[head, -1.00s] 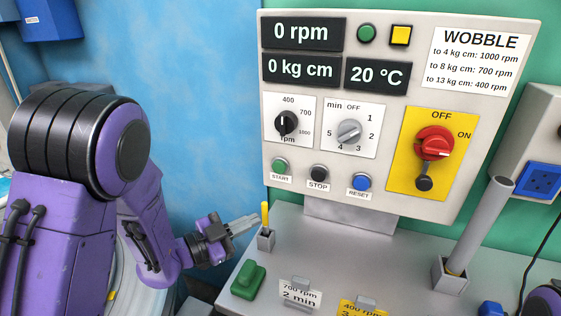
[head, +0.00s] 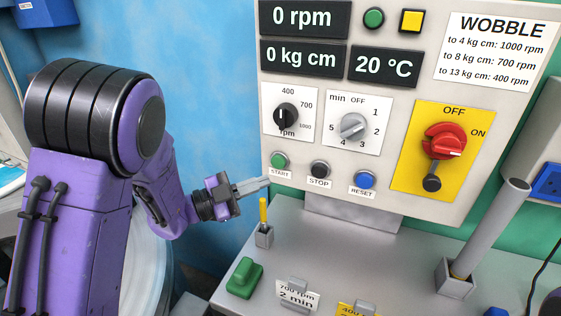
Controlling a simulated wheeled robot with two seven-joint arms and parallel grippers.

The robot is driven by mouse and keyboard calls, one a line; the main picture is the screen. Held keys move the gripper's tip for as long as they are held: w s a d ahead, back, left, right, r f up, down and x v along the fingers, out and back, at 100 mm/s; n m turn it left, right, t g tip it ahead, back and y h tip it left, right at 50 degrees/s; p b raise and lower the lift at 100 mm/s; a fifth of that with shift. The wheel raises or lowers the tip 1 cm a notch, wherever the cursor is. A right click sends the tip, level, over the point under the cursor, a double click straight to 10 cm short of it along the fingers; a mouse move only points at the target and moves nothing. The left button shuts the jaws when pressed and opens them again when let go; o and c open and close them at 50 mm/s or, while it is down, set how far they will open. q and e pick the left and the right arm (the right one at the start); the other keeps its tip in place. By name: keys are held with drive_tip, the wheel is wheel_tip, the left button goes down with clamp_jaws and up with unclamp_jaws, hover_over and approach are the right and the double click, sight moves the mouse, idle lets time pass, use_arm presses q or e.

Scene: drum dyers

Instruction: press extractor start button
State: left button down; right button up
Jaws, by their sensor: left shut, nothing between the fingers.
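The green start button (head: 279,160) sits at the lower left of the grey control panel (head: 385,205), above a label reading START. My left gripper (head: 267,182) is shut and empty. Its fingertips point right, just below and left of the start button, close to the panel's left edge. Whether they touch the panel cannot be told. The black stop button (head: 320,169) and the blue reset button (head: 365,180) are to the right of the start button. The displays (head: 305,17) read 0 rpm, 0 kg cm and 20 °C. My right gripper is not seen.
A yellow stick in a small holder (head: 264,238) stands below my left gripper. A green block (head: 244,278) and label cards (head: 298,292) are on the grey bench. A grey tube (head: 492,230) leans at the right. The red switch (head: 445,141) is on the panel's right.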

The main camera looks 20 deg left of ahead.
sight(278, 161)
use_arm(q)
drive_tip(key=w, duration=0.4)
drive_tip(key=shift+w+a, duration=0.1)
drive_tip(key=shift+w, duration=0.3)
drive_tip(key=shift+w, duration=0.1)
idle(1.6)
drive_tip(key=shift+w, duration=0.3)
